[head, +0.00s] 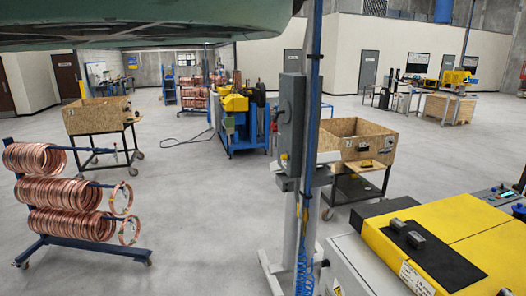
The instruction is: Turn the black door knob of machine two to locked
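A yellow-topped machine (455,232) stands close at the lower right. A black plate (452,268) lies on its yellow cover, with two small black knob-like parts (416,240) near the plate's far end. I cannot tell whether one of these is the door knob, or whether this is machine two. A second yellow and blue machine (238,112) stands farther back near the middle; no knob can be made out on it. My gripper is not in view.
A blue rack of copper coils (66,192) stands at the left. Wooden crates on carts stand at the left (96,115) and right of centre (356,141). A post with a grey electrical box (290,125) rises mid-picture. Grey floor (205,215) is clear between rack and post.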

